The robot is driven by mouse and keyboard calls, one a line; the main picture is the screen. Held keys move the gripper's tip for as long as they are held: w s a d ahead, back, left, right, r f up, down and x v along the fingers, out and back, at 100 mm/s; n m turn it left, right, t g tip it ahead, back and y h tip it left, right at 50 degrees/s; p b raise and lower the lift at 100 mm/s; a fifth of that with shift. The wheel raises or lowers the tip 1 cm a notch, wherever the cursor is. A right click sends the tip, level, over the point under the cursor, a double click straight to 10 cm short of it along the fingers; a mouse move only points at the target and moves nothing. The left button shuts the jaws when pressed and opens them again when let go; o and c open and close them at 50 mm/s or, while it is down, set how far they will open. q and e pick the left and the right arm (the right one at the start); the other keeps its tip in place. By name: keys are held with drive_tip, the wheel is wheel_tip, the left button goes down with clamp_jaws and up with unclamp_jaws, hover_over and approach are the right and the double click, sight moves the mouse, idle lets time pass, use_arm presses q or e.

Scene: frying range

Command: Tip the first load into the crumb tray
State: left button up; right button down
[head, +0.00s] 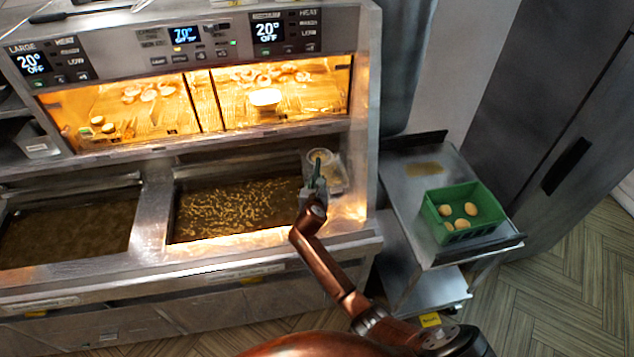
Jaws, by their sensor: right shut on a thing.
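The tool's round head seems to lie just beyond the grip, over a small pale metal tray (338,181), probably the crumb tray. Whether the head is level or tilted, and what it holds, is too small to tell. The right-hand vat (235,205) holds brown oil with many light crumbs floating in it. My left gripper is out of view.
Another oil vat (65,230) lies at the left, without visible crumbs. A lit warming cabinet (205,140) with food stands behind the vats. At the right, a steel side table (405,185) bears a green crate (436,225) with several round, light-brown items.

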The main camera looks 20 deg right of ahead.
drive_tip(key=shift+f+b, duration=0.35)
drive_tip(key=shift+f, duration=0.1)
use_arm(q)
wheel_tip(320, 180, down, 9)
drive_tip(key=b, duration=0.7)
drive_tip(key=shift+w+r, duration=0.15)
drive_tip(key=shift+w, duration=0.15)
use_arm(e)
drive_tip(key=s+d+f+m+t+y, duration=0.2)
drive_tip(key=s+d+f+m, duration=0.1)
drive_tip(key=d, duration=0.4)
drive_tip(key=s+d+f+m+t+y, duration=0.2)
drive_tip(key=s+d+f+m, duration=0.1)
drive_tip(key=d+m, duration=0.4)
drive_tip(key=shift+s+m+t, duration=0.3)
drive_tip(key=shift+s+m, duration=0.4)
drive_tip(key=shift+s, duration=0.15)
drive_tip(key=shift+d, duration=0.1)
